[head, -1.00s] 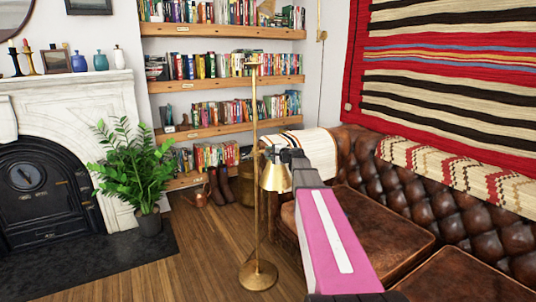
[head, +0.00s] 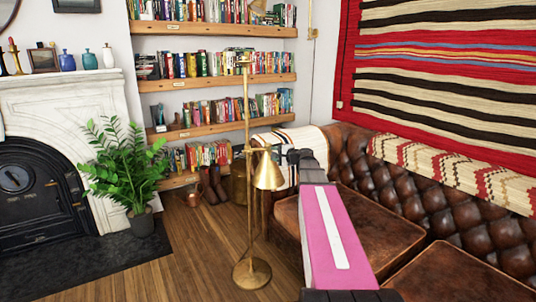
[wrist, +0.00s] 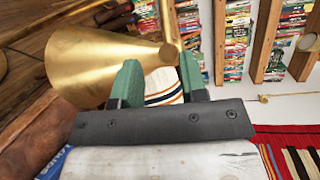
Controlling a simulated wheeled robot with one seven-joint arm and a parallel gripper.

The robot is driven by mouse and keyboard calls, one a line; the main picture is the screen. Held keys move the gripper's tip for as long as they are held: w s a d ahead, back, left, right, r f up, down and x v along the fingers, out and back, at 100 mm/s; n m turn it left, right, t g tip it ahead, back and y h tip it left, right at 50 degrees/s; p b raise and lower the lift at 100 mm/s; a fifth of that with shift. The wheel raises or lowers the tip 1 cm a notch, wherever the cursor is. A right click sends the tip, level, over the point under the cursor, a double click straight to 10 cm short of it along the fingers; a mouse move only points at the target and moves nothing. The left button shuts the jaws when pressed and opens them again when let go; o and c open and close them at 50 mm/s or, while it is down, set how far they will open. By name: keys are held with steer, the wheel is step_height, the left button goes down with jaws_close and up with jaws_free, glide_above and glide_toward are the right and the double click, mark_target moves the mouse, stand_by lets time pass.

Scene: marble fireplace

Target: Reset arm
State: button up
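My arm, pink with a white stripe, reaches forward from the bottom of the head view, and its dark far end, my gripper (head: 302,157), is beside the brass lamp shade. In the wrist view my gripper (wrist: 158,72) has two green fingers standing apart, with an empty gap between them. A striped cream throw shows through the gap. The brass floor lamp (head: 247,200) stands upright just left of my gripper; its cone shade (wrist: 95,62) fills the upper left of the wrist view. I cannot tell whether the shade touches a finger.
A brown leather sofa (head: 375,228) stands at right under a striped wall hanging (head: 440,80). A potted fern (head: 125,170) and white fireplace (head: 60,110) are at left. Bookshelves (head: 215,80) line the back wall. Wooden floor (head: 190,270) is open left of the lamp.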

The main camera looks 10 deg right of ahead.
steer(key=s+a+f+n+g+h, duration=0.2)
steer(key=s+a+f+n+g, duration=0.4)
steer(key=s+f, duration=0.5)
steer(key=s+a+f+n+g+h, duration=0.25)
steer(key=s+a+f+g, duration=0.35)
steer(key=s+f, duration=0.5)
steer(key=s+f+n+g+h, duration=0.1)
steer(key=s+f+n+h, duration=0.3)
steer(key=s, duration=0.5)
step_height(320, 180, down, 3)
steer(key=shift+r+g, duration=0.2)
steer(key=shift+g, duration=0.2)
steer(key=shift+a+n, duration=0.1)
steer(key=shift+n, duration=0.15)
